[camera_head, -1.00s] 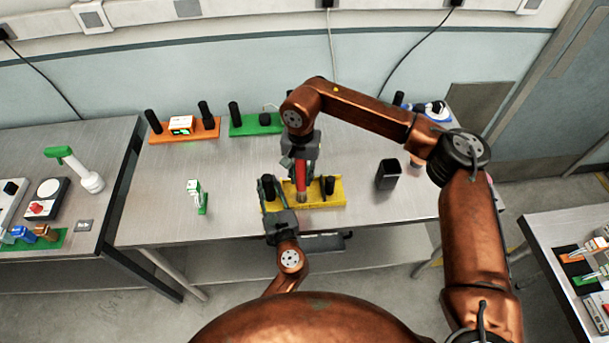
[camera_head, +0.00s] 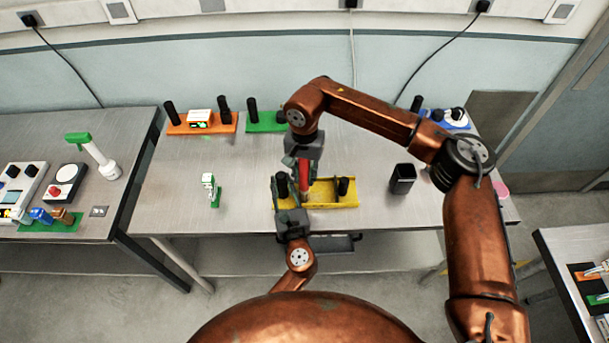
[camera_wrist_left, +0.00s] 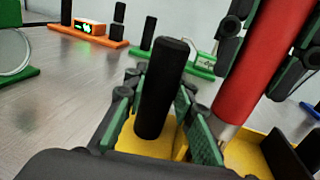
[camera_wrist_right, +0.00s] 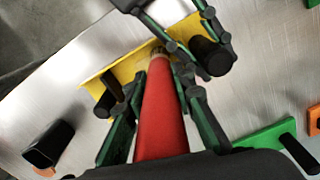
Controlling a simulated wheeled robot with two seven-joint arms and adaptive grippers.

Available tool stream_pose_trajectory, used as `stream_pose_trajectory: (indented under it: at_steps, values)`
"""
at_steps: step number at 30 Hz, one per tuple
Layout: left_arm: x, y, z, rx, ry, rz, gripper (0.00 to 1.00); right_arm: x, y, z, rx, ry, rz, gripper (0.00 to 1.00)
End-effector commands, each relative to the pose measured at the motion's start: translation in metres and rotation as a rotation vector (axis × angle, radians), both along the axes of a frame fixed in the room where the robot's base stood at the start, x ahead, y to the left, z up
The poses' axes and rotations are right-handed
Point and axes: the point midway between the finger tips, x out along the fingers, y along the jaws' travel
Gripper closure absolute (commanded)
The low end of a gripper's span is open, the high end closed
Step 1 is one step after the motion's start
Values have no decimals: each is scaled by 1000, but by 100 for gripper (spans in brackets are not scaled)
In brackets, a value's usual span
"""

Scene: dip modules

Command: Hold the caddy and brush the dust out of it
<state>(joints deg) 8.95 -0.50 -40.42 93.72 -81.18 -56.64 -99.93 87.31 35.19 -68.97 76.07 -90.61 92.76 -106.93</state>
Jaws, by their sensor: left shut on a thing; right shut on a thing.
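The yellow caddy (camera_head: 330,199) sits on the table near its front edge, with a black post at each end. My left gripper (camera_wrist_left: 160,110) is shut on its left black post (camera_wrist_left: 163,85). The caddy's right post (camera_head: 344,186) is free. My right gripper (camera_wrist_right: 160,95) is shut on the red handle of the brush (camera_wrist_right: 162,115) and holds it pointing down over the caddy. The brush tip is at the caddy's tray, close to the left post; whether the bristles touch it I cannot tell. I cannot make out dust in the tray.
A black open cup (camera_head: 402,179) stands right of the caddy. An orange caddy (camera_head: 202,124), a green one (camera_head: 266,122) and a blue one (camera_head: 447,118) stand at the back. A small green-and-white item (camera_head: 211,189) stands left. Table between is clear.

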Motion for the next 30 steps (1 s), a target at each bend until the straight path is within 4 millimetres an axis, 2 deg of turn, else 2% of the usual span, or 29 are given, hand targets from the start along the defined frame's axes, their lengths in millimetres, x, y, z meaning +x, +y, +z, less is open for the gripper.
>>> stream_pose_trajectory:
  at_steps: [7,30]
  values:
    - [0,0,0,0,0,0,100,1,-15,1,1,-1,-2,100]
    - [0,0,0,0,0,1,100,0,-44,-2,0,-1,-1,100]
